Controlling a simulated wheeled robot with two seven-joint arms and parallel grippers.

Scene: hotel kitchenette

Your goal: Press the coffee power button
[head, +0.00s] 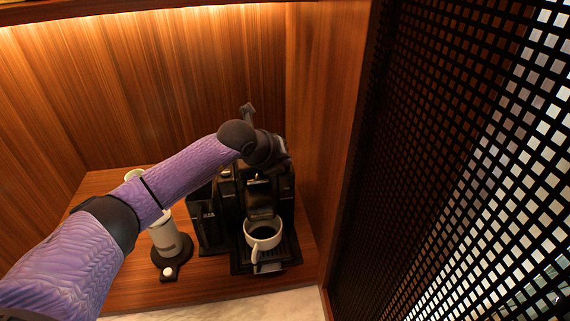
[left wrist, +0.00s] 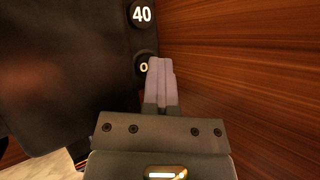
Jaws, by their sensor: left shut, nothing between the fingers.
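The black coffee machine (head: 285,190) stands at the right end of the wooden counter. It also fills the left of the left wrist view (left wrist: 65,70).
A white cup (head: 255,247) with dark liquid stands on the machine's drip tray. A white cylindrical appliance on a dark base (head: 170,246) stands to the left, partly behind my arm. A wood wall (head: 337,110) is close on the machine's right, with a dark lattice screen (head: 450,150) beyond.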

